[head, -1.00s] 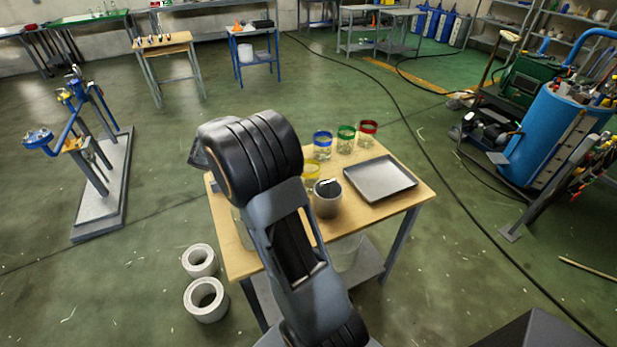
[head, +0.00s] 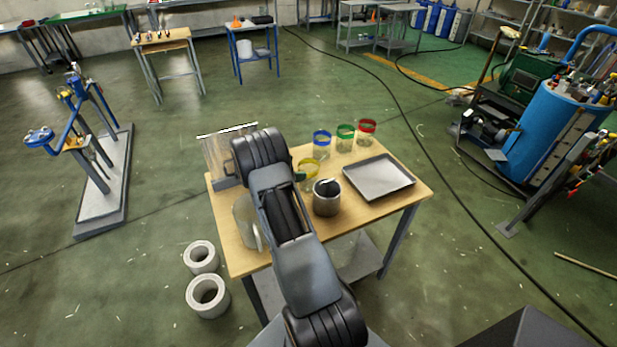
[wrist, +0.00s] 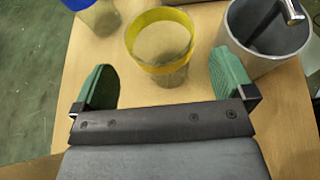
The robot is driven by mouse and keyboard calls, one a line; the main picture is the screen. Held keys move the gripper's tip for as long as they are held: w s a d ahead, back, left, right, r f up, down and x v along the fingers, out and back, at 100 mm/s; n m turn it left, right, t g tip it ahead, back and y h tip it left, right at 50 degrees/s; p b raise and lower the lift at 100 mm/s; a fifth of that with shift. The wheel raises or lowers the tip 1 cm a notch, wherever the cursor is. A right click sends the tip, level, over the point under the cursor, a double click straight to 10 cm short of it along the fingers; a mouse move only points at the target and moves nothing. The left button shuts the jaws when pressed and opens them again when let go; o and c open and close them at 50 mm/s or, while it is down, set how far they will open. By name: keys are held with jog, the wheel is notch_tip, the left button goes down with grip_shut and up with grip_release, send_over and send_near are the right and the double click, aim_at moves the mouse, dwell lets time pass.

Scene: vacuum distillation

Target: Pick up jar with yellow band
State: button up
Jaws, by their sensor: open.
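The jar with the yellow band (head: 309,169) is clear glass and stands upright on the small wooden table (head: 238,258), partly hidden by my arm in the head view. In the wrist view the jar (wrist: 160,48) is just ahead of my gripper, its yellow band around the rim. My gripper (wrist: 166,84) is open, with one green fingertip to the left of the jar and one to the right. The jaws hold nothing. In the head view the gripper is mostly hidden behind my arm.
A grey metal pot (head: 326,204) stands close to the right fingertip; it also shows in the wrist view (wrist: 240,48). Jars with blue (head: 322,146), green (head: 345,139) and red (head: 367,134) bands stand behind. A metal tray (head: 372,177) lies at right. A clear panel (head: 222,158) stands at left.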

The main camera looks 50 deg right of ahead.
aim_at(307, 167)
jog(key=shift+p+x, duration=1)
jog(key=shift+x, duration=1.9)
jog(key=shift+c, duration=0.3)
jog(key=shift+w, duration=0.1)
jog(key=c, duration=1.2)
